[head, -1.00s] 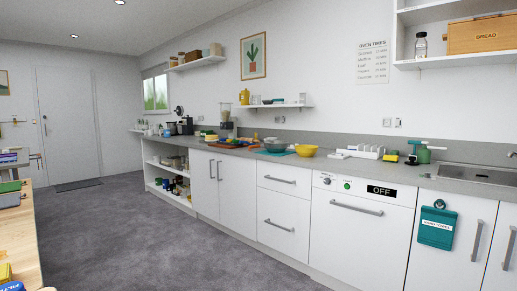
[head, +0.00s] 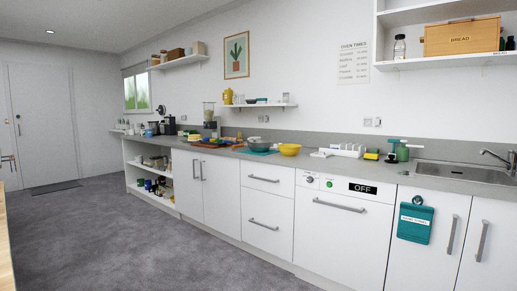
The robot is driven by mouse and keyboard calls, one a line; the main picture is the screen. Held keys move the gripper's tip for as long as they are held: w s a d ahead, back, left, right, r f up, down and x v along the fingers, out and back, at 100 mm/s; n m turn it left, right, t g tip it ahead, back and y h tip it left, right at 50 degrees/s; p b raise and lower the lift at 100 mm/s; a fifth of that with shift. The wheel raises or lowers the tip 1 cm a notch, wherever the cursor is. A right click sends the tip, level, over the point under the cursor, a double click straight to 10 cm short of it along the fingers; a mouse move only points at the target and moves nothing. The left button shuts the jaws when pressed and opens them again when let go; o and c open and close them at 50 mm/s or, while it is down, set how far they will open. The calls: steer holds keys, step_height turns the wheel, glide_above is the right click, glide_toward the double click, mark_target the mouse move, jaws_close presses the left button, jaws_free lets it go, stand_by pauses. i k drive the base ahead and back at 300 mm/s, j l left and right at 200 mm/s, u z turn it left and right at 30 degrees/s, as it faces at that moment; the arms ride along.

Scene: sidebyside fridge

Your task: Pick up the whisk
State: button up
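I cannot make out a whisk in the head view; things on the counter are small at this distance. A grey bowl (head: 257,143) and a yellow bowl (head: 290,149) stand on the long grey counter (head: 335,162), with a teal mat (head: 262,152) under or beside the grey one. To their left lies a brown board (head: 212,144) with small colourful items on it. A blender (head: 210,120) stands behind the board. My gripper does not show in this view.
White cabinets and drawers (head: 267,193) run below the counter, with a dishwasher marked OFF (head: 340,212). A white rack (head: 347,150) and a sink (head: 455,171) lie to the right. A wooden table edge (head: 5,245) is at far left. The grey floor (head: 130,240) is clear.

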mark_target(234, 146)
steer(key=i+l+z, duration=0.15)
steer(key=i+l, duration=0.15)
steer(key=i+l+z, duration=0.15)
steer(key=i, duration=0.3)
steer(key=i+u, duration=0.2)
steer(key=i, duration=0.3)
steer(key=i+l+u, duration=0.2)
steer(key=i, duration=0.25)
steer(key=i+l+u, duration=0.2)
steer(key=i, duration=0.3)
steer(key=i+l+u, duration=0.2)
steer(key=i, duration=0.25)
steer(key=i+j+u, duration=0.1)
steer(key=i+u, duration=0.3)
steer(key=i, duration=0.35)
steer(key=i+l+u, duration=0.2)
steer(key=i+u, duration=0.2)
steer(key=i, duration=0.35)
steer(key=i+l+z, duration=0.1)
steer(key=i+z, duration=0.6)
steer(key=i, duration=0.25)
steer(key=i+j+z, duration=0.3)
steer(key=i, duration=0.15)
steer(key=i+j+z, duration=0.25)
steer(key=k+j, duration=0.05)
